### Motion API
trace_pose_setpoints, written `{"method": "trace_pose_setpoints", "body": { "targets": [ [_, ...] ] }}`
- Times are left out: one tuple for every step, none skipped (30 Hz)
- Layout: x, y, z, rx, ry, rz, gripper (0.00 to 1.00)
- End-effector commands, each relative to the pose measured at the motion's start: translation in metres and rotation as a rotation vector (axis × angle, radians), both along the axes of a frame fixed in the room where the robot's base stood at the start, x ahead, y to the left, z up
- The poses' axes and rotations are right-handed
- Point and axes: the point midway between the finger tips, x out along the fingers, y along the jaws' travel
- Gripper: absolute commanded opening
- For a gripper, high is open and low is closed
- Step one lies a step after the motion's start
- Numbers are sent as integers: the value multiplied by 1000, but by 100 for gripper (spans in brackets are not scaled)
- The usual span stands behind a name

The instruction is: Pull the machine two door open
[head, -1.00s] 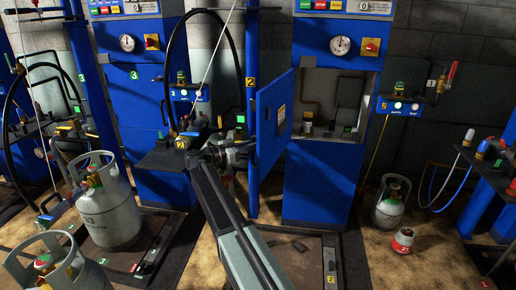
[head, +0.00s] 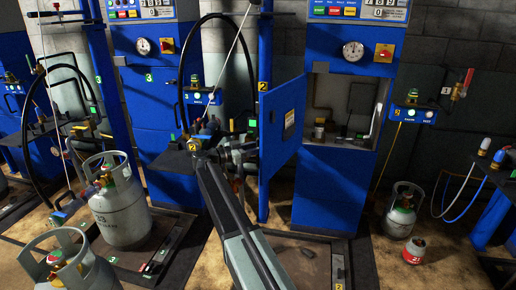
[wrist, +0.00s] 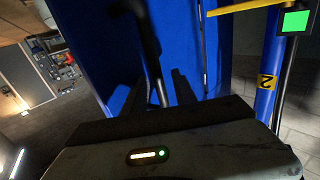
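The machine two cabinet (head: 335,190) is blue, with a dial and a red-yellow switch above an open compartment. Its blue door (head: 281,135) stands swung well out to the left, showing the compartment inside. My gripper (head: 225,152) is left of the door, close to its outer face. In the wrist view the two dark fingers (wrist: 160,92) are spread, with blue showing between them. A black door handle (wrist: 148,45) reaches down between or just beyond them; I cannot tell if they touch it. The door's blue face (wrist: 110,60) fills the middle of that view.
A blue post (head: 265,100) with a yellow 2 label stands left of the door. Grey gas cylinders (head: 122,215) stand at the left. A small cylinder (head: 401,215) and a red-white canister (head: 414,250) stand on the floor at right.

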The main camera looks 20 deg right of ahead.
Motion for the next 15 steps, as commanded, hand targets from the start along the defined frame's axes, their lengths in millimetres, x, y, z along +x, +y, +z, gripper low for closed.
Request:
{"method": "trace_pose_setpoints", "body": {
  "targets": [
    [0, 0, 0, -1, 0, 0, 34],
    [0, 0, 0, -1, 0, 0, 34],
    [0, 0, 0, -1, 0, 0, 34],
    [0, 0, 0, -1, 0, 0, 34],
    [0, 0, 1, -2, -1, 0, 34],
    [0, 0, 1, -2, -1, 0, 34],
    [0, 1, 1, -2, -1, 0, 34],
    [0, 2, 1, -2, -1, 0, 34],
    [0, 4, 1, -2, -1, 1, 34],
    [0, 6, 1, -2, -1, 1, 34],
    [0, 9, 1, -2, -1, 2, 34],
    [0, 14, 1, -2, -1, 2, 34],
    [-1, 19, 1, -2, -1, 2, 34],
    [-1, 23, 1, -2, -1, 2, 34],
    [-1, 31, 1, -2, -1, 3, 34]
  ]
}}
